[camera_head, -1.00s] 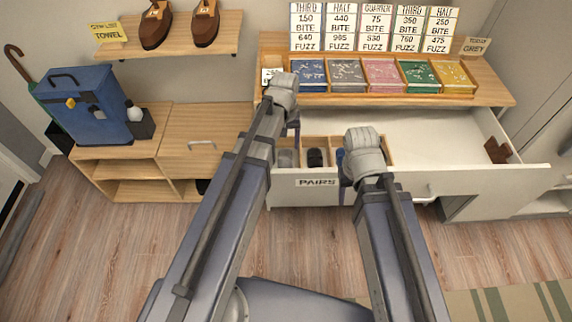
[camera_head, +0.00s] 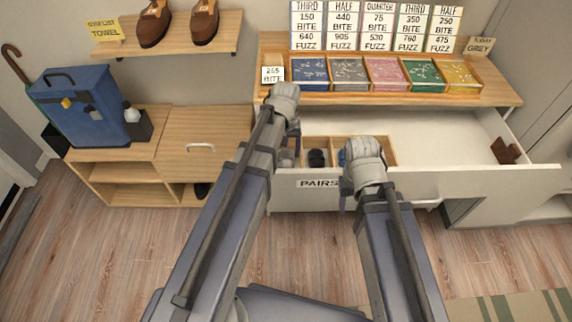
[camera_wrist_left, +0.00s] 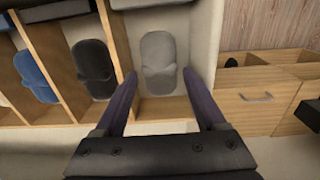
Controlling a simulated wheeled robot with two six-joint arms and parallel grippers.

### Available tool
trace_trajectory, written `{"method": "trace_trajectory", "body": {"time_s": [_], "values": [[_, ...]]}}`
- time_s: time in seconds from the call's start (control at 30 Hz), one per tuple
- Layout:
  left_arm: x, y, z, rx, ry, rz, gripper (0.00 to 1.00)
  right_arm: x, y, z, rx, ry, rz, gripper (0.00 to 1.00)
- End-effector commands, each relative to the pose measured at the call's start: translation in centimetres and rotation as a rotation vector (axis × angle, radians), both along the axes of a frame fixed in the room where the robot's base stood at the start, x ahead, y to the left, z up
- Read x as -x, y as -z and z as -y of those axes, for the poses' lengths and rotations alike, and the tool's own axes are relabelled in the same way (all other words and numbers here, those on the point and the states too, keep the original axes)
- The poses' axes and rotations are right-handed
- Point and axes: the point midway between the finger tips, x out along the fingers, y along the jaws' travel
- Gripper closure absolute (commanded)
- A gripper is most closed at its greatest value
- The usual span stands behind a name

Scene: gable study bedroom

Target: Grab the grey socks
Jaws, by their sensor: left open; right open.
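The grey socks (camera_wrist_left: 158,62) lie as a folded pair in a wooden compartment at the end of the open drawer; in the head view they show partly at the left (camera_head: 287,158), beside my left arm. My left gripper (camera_wrist_left: 160,84) is open and points down over that compartment, one finger on each side of the socks, with no grip on them. In the head view its fingers (camera_head: 292,135) are mostly hidden by the wrist. My right gripper (camera_head: 346,190) hangs at the drawer's front by the divider box; its fingertips are hard to see there.
Black socks (camera_wrist_left: 94,68) and blue socks (camera_wrist_left: 36,76) lie in neighbouring compartments, split by thin wooden dividers (camera_wrist_left: 120,40). The drawer front (camera_head: 470,185) carries a PAIRS label. Above is a desktop with a tray of coloured sections (camera_head: 385,90). A brown item (camera_head: 505,150) lies at the drawer's right.

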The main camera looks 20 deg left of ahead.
Motion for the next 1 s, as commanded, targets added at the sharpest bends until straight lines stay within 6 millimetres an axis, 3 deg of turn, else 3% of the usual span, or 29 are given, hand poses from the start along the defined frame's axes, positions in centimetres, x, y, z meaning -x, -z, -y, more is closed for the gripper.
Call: {"method": "trace_trajectory", "body": {"time_s": [0.03,0.23,0.57,1.0], "values": [[-0.1,1.2,0.0,0.000,0.000,0.000,0.28,0.0,1.2,0.0,0.000,0.000,0.000,0.43],[-0.2,3.7,0.0,0.000,0.000,0.000,0.28,0.0,3.7,0.0,0.000,0.000,0.000,0.43],[-0.2,3.9,0.0,0.000,0.000,0.000,0.28,0.0,3.9,0.0,0.000,0.000,0.000,0.43],[-0.2,3.9,0.0,0.000,0.000,0.000,0.76,0.0,3.9,0.0,0.000,0.000,0.000,0.43]]}}
